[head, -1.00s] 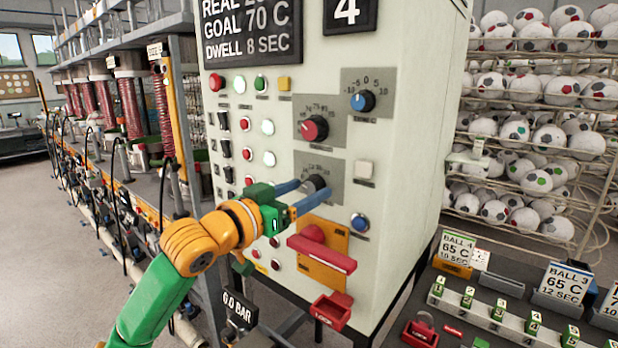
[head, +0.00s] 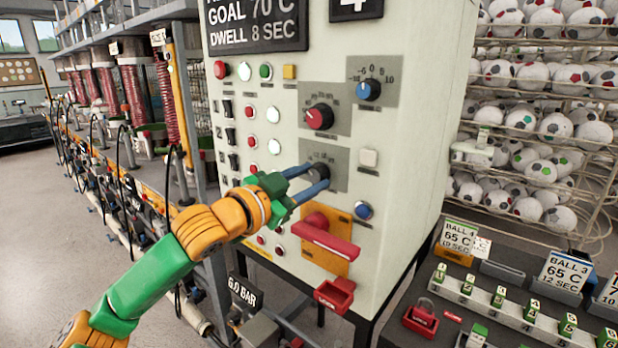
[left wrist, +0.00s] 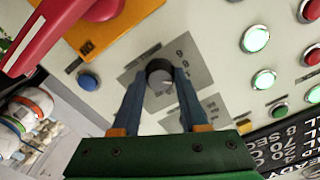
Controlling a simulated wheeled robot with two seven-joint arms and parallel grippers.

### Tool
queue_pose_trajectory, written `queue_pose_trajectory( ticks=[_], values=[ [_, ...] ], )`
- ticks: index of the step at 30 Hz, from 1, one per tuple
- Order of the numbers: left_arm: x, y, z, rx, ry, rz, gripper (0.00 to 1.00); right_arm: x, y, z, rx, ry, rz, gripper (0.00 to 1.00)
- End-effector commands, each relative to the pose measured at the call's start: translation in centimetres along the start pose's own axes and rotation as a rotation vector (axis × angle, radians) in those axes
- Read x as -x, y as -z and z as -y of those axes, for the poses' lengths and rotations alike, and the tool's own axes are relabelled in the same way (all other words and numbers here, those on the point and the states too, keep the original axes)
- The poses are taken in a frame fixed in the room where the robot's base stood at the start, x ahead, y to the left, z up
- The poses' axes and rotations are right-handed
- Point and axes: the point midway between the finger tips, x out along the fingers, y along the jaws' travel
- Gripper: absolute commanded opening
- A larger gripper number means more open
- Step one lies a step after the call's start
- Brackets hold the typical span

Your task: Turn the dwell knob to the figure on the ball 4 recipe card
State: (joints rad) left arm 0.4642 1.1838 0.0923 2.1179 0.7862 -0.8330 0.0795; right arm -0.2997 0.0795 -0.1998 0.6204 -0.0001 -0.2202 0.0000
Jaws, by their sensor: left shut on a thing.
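The dwell knob (head: 318,174) is a dark round knob on a grey scale plate on the cabinet's front. It also shows in the left wrist view (left wrist: 160,76), between my fingers. My left gripper (head: 316,176) has its two blue fingers closed on the knob's sides. The scale figures are too small to read surely. The display (head: 256,27) reads GOAL 70 C and DWELL 8 SEC. My right gripper is not in view.
A red-pointer knob (head: 319,117) and a blue knob (head: 369,89) sit above. A red lever (head: 325,240) juts out below, close under my left arm. A blue button (head: 363,211) and a pale button (head: 369,158) are to the right.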

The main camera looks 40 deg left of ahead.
Motion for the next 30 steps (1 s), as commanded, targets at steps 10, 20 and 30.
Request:
queue_pose_trajectory(
  ticks=[10,20,30],
  values=[
    [0.0,0.0,0.0,0.002,0.0,-0.002,0.73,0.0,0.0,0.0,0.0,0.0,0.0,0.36],
    [0.2,-0.2,-0.1,0.003,0.001,-0.001,0.73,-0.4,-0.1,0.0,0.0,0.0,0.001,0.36],
    [5.0,-0.8,-0.4,0.001,0.002,-0.003,0.73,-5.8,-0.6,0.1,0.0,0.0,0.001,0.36]
  ],
)
